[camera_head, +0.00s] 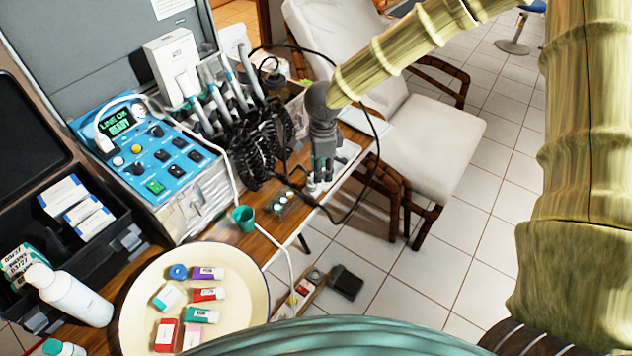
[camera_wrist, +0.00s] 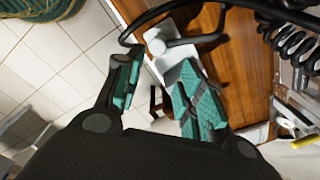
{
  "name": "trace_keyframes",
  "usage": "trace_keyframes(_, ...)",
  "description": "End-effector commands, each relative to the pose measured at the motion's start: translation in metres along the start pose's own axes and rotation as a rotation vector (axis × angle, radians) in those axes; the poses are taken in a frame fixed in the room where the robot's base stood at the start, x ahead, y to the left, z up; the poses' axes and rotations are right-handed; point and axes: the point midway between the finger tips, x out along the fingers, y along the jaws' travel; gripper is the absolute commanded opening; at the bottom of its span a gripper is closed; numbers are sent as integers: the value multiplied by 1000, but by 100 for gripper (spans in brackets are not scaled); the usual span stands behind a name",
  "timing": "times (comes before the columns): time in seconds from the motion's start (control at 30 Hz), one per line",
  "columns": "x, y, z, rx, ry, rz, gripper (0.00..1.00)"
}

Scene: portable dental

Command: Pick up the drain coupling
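My gripper (camera_head: 323,172) hangs over the right edge of the wooden bench, fingers pointing down. In the wrist view my gripper (camera_wrist: 158,66) is open, its two green-padded fingers apart with nothing held between them. A small white round-ended piece (camera_wrist: 156,45), which may be the drain coupling, lies just beyond the fingertips, on or beside a white tray (camera_wrist: 172,72). In the head view a small pale piece (camera_head: 313,187) shows just below the fingertips. The fingers hide part of this area, and I cannot tell whether they touch the piece.
A black hose (camera_head: 376,105) loops around my gripper. Coiled hoses (camera_head: 262,150) and a blue control unit (camera_head: 158,160) stand to its left. A green cup (camera_head: 243,218) and a round cream tray (camera_head: 137,318) are nearer. A padded chair (camera_head: 430,135) stands behind right.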

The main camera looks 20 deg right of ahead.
Motion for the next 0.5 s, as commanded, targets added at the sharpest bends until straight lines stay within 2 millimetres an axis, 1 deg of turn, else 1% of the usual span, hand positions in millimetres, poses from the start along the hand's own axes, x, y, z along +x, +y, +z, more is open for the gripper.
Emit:
trace_keyframes(0.23, 28, 4, 10, -3, 3, 3, 38)
trace_keyframes(0.3, 37, 3, 10, -2, 2, 1, 38)
trace_keyframes(0.4, 45, 3, 10, -1, 1, 1, 38)
trace_keyframes(0.5, 48, 3, 10, 0, 0, 0, 38)
